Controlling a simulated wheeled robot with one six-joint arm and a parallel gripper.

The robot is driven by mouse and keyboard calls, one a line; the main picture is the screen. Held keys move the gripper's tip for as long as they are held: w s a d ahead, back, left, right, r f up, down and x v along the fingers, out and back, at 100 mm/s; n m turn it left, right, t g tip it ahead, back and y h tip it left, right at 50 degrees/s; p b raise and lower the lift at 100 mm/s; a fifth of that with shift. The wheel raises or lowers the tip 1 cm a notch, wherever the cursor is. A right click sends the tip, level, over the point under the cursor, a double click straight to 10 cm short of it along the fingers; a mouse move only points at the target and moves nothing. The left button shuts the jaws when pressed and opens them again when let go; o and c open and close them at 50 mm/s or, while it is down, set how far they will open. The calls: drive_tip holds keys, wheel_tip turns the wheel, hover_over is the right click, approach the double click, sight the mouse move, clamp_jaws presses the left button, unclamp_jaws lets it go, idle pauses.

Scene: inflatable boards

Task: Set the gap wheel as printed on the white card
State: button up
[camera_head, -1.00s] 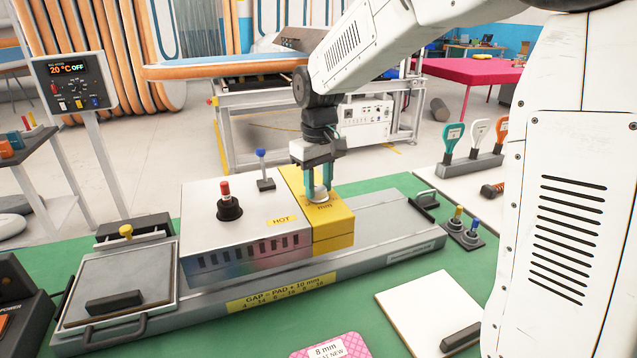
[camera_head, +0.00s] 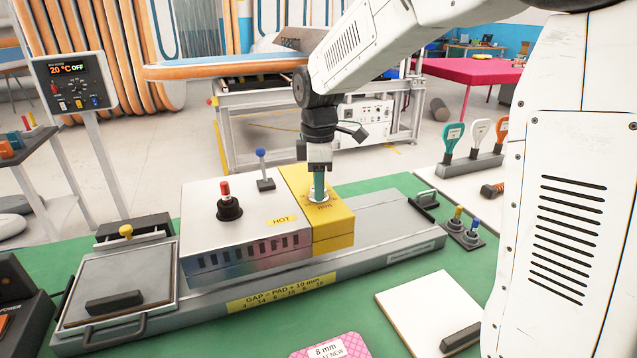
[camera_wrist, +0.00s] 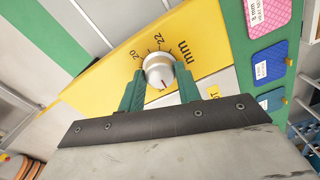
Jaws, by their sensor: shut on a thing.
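The gap wheel is a small silver knob (camera_head: 316,200) on top of the yellow block (camera_head: 333,236). In the wrist view the wheel (camera_wrist: 159,68) shows a red mark on its rim at the lower side. The printed 20 and 22 lie beyond it, with "mm" to the right. My gripper (camera_head: 319,187) points straight down, its green fingers shut on the wheel from both sides; the wrist view shows the fingers (camera_wrist: 161,86) too. I cannot make out a white card with a setting for the wheel.
The white housing marked HOT (camera_head: 225,215) adjoins the yellow block on the left, with a red-topped knob (camera_head: 226,200). A yellow strip (camera_head: 281,292) reads "GAP = PAD + 10 mm". A pink pad (camera_head: 330,347) labelled 8 mm and a white board (camera_head: 430,308) lie in front.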

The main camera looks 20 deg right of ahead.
drive_tip(key=n, duration=0.6)
drive_tip(key=shift+w+r, duration=0.1)
drive_tip(key=shift+n, duration=0.3)
idle(0.3)
drive_tip(key=o, duration=1)
drive_tip(key=shift+c, duration=0.2)
wheel_tip(320, 180, up, 8)
drive_tip(key=shift+f, duration=0.1)
